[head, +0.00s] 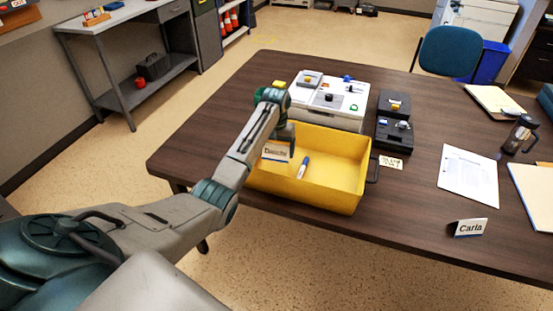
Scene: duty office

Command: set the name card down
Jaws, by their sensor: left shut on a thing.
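My left gripper (286,139) is over the yellow bin (334,195) and shut on a white name card (276,152) with dark lettering too small to read surely. The card is at the bin's left inner side. I cannot tell whether it touches the bin. A second name card, reading "Carla" (470,228), stands upright near the table's front edge at the right. My right gripper is not in view.
A blue and white marker (303,168) lies in the bin. A white machine (328,100) and a black case (394,134) stand behind it. A paper sheet (468,177), a folder (532,192) and a glass press (520,134) are at the right. The table (420,215) is bare between bin and Carla card.

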